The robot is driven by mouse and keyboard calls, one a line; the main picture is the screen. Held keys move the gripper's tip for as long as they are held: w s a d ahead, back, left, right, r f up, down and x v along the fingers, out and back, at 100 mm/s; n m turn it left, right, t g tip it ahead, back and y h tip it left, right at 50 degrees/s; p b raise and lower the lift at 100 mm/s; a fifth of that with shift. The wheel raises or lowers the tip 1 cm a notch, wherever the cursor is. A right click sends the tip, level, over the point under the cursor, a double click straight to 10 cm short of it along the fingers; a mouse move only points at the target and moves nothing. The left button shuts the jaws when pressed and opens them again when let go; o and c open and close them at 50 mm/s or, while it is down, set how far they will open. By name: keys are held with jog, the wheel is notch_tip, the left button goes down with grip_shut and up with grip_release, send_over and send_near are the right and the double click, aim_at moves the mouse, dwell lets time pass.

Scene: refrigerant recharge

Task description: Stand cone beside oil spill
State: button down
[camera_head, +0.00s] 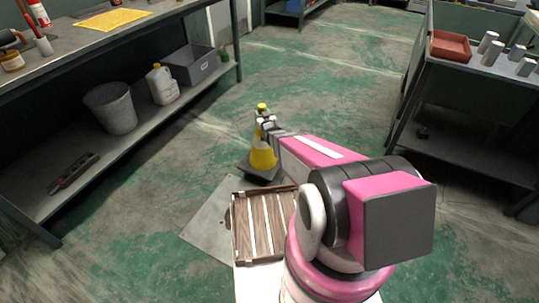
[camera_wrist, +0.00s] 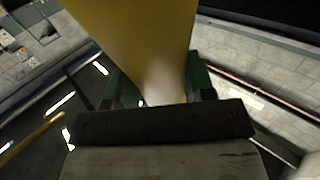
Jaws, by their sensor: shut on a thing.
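A yellow cone (camera_head: 262,158) with a dark square base is near the middle of the head view, just beyond a wooden slatted crate. My gripper (camera_head: 266,127) is shut on its upper part, and the yellow tip shows above the fingers. In the wrist view the cone (camera_wrist: 135,40) fills the space between the fingers of my gripper (camera_wrist: 160,92). The cone looks close to upright. I cannot tell whether its base touches the floor. No oil spill can be clearly made out; a small dark patch (camera_head: 228,217) shows at the crate's left edge.
The wooden crate (camera_head: 250,225) is in front of me, with a flat grey sheet (camera_head: 205,228) at its left. A shelved workbench (camera_head: 150,110) holds a bucket (camera_head: 111,108) and jug (camera_head: 161,84) at left. Another bench (camera_head: 470,85) stands right. Green floor beyond the cone is open.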

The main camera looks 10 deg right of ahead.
jog(key=w+d+f, duration=0.6)
jog(key=w+f, duration=0.3)
jog(key=f, duration=0.2)
jog(key=shift+w, duration=0.35)
jog(key=shift+f, duration=0.15)
jog(key=shift+c, duration=2.4)
grip_release()
